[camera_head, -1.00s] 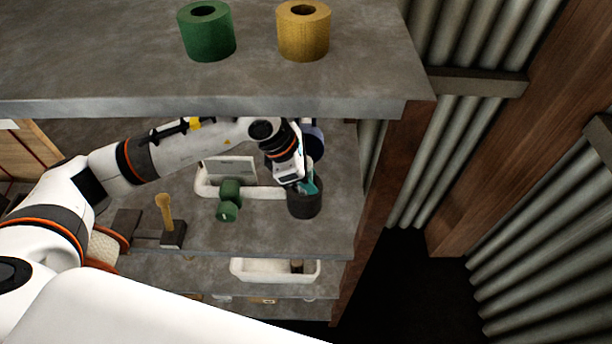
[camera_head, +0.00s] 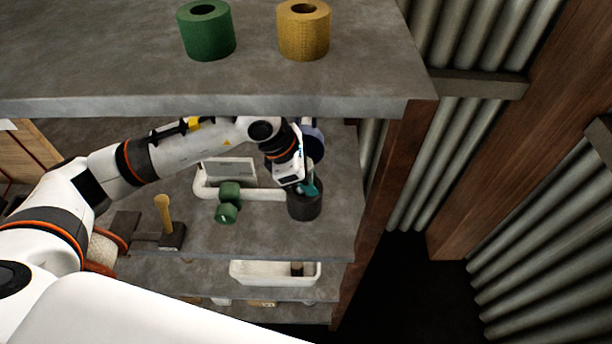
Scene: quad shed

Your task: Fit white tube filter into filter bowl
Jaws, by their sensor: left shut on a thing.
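The filter bowl is most likely the dark cylindrical cup (camera_head: 305,207) standing upright on the middle shelf. My left gripper (camera_head: 307,188), with teal fingers, reaches down at the cup's mouth. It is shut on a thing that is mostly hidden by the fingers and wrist. A small pale patch (camera_head: 309,168) beside the wrist may be the white tube filter. I cannot tell how far it is inside the cup. My right gripper is not in view.
Close above is the upper shelf (camera_head: 120,70) with a green roll (camera_head: 207,38) and a yellow roll (camera_head: 304,36). A white bin (camera_head: 245,273) sits below.

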